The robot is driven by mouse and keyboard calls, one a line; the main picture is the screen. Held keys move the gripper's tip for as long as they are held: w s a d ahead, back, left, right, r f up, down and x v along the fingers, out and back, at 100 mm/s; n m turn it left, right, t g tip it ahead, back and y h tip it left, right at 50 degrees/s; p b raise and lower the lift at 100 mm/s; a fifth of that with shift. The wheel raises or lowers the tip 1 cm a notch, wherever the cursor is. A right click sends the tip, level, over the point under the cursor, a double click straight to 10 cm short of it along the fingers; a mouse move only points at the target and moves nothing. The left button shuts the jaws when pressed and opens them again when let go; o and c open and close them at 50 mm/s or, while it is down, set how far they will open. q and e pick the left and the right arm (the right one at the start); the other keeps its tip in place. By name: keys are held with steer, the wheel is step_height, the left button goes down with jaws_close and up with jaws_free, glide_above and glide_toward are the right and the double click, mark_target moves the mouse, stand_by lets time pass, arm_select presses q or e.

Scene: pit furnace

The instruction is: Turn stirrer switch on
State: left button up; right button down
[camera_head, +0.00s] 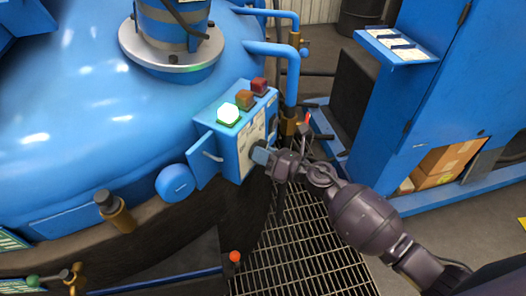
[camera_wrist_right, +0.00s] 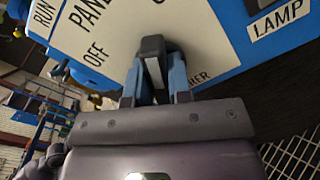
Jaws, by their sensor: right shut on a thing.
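A blue control box (camera_head: 233,130) stands on the side of the large blue vessel. Its pale label panel (camera_wrist_right: 110,52) fills the upper part of the right wrist view, with the words "OFF" and "LAMP" and a partly covered word ending in "RER". A dark switch knob with a light stripe (camera_wrist_right: 153,65) stands out from this panel. My right gripper (camera_head: 264,156) is at the front of the box. In the wrist view its blue fingers (camera_wrist_right: 155,80) are shut on the knob. My left gripper is out of view.
On the box top, the green lamp (camera_head: 228,113) is lit; an orange lamp (camera_head: 245,99) and a red lamp (camera_head: 259,86) are beside it. Blue pipes (camera_head: 291,70) stand behind. A blue cabinet (camera_head: 455,75) is at right. Grating (camera_head: 300,245) covers the floor below.

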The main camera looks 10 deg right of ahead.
steer(key=shift+m+p, duration=0.5)
steer(key=shift+m, duration=0.7)
steer(key=c, duration=1)
jaws_free()
steer(key=shift+c, duration=0.2)
steer(key=shift+d, duration=0.1)
steer(key=v, duration=1)
steer(key=shift+s+d, duration=0.2)
steer(key=shift+s, duration=0.05)
steer(key=shift+m, duration=0.3)
